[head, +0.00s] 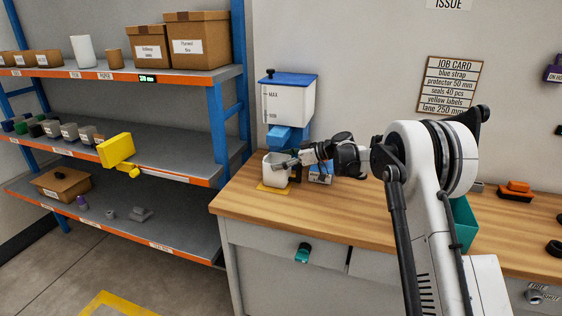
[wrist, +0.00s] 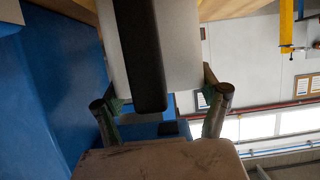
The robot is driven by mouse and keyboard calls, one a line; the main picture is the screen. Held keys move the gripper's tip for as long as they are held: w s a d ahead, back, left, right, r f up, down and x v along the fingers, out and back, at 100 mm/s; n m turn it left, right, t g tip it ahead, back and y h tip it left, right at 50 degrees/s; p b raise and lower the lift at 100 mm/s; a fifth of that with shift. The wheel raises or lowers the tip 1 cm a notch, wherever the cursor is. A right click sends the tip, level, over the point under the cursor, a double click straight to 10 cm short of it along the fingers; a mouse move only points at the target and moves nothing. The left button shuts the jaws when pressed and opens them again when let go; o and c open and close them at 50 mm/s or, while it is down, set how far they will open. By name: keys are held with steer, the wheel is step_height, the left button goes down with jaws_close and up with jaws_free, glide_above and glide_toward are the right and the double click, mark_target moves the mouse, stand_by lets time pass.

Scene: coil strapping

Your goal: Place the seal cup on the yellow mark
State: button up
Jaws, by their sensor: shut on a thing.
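The seal cup (head: 275,173) is a white, open-topped cup on the wooden bench, below the seal dispenser. The yellow mark (head: 273,188) shows as a flat yellow patch under and around its base; I cannot tell whether the cup touches it or is just above. My gripper (head: 287,164) is shut on the cup from the right, near its upper part. In the wrist view, pale cup wall (wrist: 188,45) shows between the two fingers, with a dark bar across its middle. The cup's inside is mostly hidden.
The dispenser (head: 289,101), with a blue lid and spout, is close above the cup on the wall. A small labelled box (head: 320,173) stands just right of the cup, partly behind my gripper. A teal bin (head: 464,222) stands farther right. Shelves (head: 130,130) are at left.

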steer(key=shift+f, duration=0.1)
steer(key=o, duration=1.8)
steer(key=shift+c, duration=0.2)
